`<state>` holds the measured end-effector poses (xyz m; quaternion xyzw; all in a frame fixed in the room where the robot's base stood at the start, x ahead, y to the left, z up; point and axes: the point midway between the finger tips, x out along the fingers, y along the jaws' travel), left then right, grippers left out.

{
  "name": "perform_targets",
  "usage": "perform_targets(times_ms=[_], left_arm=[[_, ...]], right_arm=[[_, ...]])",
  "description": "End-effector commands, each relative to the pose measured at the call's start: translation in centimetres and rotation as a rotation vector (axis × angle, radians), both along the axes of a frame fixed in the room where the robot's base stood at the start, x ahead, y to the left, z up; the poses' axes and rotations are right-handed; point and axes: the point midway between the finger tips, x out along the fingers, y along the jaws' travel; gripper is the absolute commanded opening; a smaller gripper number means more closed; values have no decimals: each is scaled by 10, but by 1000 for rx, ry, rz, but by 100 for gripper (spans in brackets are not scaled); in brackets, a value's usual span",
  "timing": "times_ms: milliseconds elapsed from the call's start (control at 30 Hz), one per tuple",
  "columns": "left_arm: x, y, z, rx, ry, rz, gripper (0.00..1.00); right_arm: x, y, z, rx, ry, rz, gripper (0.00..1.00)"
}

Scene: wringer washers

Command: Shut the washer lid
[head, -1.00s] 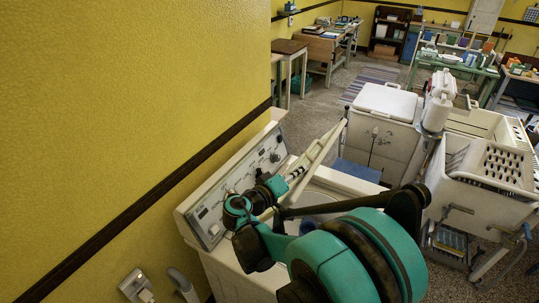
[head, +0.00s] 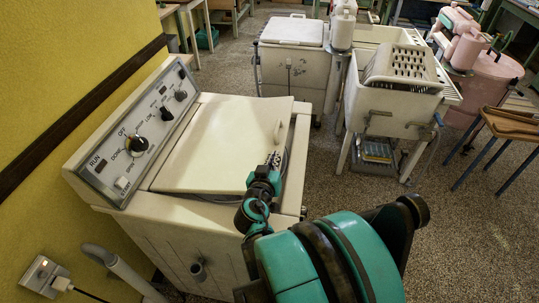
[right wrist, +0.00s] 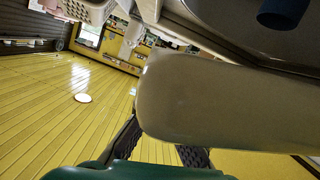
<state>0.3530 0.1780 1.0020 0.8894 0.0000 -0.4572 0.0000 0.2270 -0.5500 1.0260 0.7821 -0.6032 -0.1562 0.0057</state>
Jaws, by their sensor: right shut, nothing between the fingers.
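The white washer (head: 150,235) stands by the yellow wall, with its control panel (head: 140,135) at the back. Its cream lid (head: 215,140) is swung down over the top opening, with a small handle near its right edge. Some dark rim of the opening shows along the right and near edges, so the lid looks slightly raised. My right gripper (head: 274,161) is shut and empty at the lid's near right corner; contact is unclear. In the right wrist view a pale rounded panel (right wrist: 220,100), likely the lid, hides the fingertips. My left gripper is out of view.
Another white washer (head: 290,65) stands behind, and a white tub with a perforated rack (head: 395,100) stands to the right. A grey hose (head: 115,265) and wall outlet (head: 43,275) are at the lower left.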

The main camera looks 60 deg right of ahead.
Motion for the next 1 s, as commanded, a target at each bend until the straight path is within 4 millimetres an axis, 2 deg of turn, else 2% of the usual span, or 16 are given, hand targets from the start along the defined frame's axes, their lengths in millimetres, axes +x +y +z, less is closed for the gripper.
perform_targets(times_ms=[33,100,300,1000], left_arm=[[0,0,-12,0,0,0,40],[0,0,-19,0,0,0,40],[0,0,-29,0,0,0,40],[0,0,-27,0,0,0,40]], right_arm=[[-1,-1,-13,5,-18,-1,0],[-2,-1,-21,11,-38,-2,0],[-2,-1,-34,22,-77,1,0],[-1,-2,-32,25,-86,1,0]])
